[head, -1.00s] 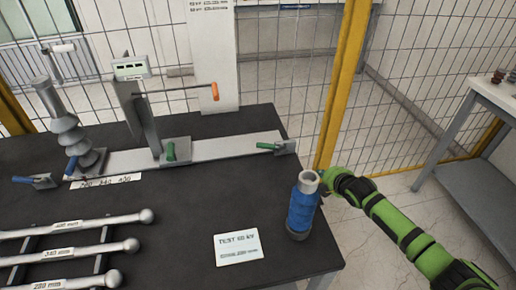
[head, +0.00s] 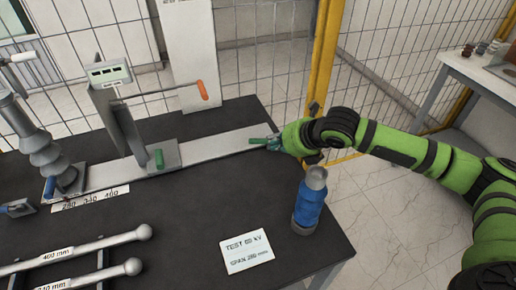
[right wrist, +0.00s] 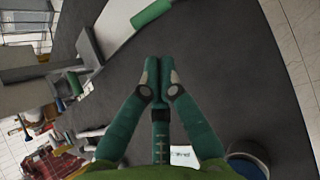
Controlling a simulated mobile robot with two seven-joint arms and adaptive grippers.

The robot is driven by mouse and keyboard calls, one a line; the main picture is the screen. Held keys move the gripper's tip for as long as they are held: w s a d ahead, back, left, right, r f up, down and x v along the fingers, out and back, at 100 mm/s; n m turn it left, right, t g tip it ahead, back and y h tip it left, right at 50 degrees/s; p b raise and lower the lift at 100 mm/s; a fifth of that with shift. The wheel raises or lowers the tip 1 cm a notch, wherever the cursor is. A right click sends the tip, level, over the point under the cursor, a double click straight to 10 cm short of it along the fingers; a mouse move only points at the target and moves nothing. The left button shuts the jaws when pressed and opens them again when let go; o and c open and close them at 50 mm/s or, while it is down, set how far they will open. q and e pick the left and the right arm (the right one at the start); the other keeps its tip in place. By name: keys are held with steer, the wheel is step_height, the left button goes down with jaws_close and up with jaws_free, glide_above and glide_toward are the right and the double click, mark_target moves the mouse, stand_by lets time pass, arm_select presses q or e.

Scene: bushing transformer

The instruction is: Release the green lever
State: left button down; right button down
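One green lever (head: 259,141) is at the right end of the grey rail (head: 225,143). A second green lever (head: 158,158) stands on the carriage foot mid-rail. My right gripper (head: 277,143) is at the rail-end lever, just right of its handle in the head view. In the right wrist view its fingers (right wrist: 159,66) are together with nothing seen between them. A green handle (right wrist: 150,14), seemingly the rail-end lever, shows beyond and apart from the fingertips. The lever's base is hidden by the gripper. My left gripper is out of view.
A blue cylinder with a grey top (head: 309,203) stands at the table's right edge, below my right arm. A test card (head: 246,251) lies beside it. Metal rods (head: 85,252) lie front left. A post with an orange-handled bar (head: 201,90) rises from the carriage. Bare tabletop (head: 190,210) lies between.

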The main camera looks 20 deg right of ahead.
mark_target(264, 141)
steer(key=p+x, duration=0.1)
steer(key=x, duration=0.9)
steer(key=shift+a, duration=0.1)
stand_by(0.3)
